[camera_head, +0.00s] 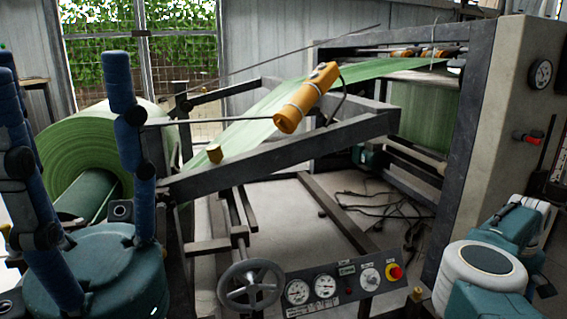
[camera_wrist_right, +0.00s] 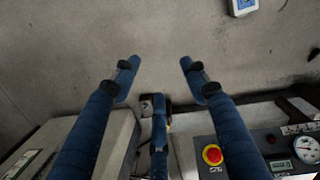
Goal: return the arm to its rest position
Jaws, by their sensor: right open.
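My left gripper (camera_head: 62,70) is at the left of the head view, its blue jointed fingers pointing up and spread apart above its teal body. I see nothing between them. My right gripper shows in the right wrist view (camera_wrist_right: 159,75). Its two long blue fingers are wide apart with nothing between them, and a third finger stands lower in the middle. In the head view, part of my right arm (camera_head: 488,262), teal with a white joint cap, is at the lower right. The right gripper is hidden there.
A machine frame (camera_head: 285,155) carries green web from a large roll (camera_head: 82,150). A yellow pendant (camera_head: 306,98) rests on the frame. A handwheel (camera_head: 250,286) and gauge panel (camera_head: 345,282) are in front. A red stop button (camera_wrist_right: 212,155) is near the right fingers, with bare floor (camera_wrist_right: 160,35) beyond.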

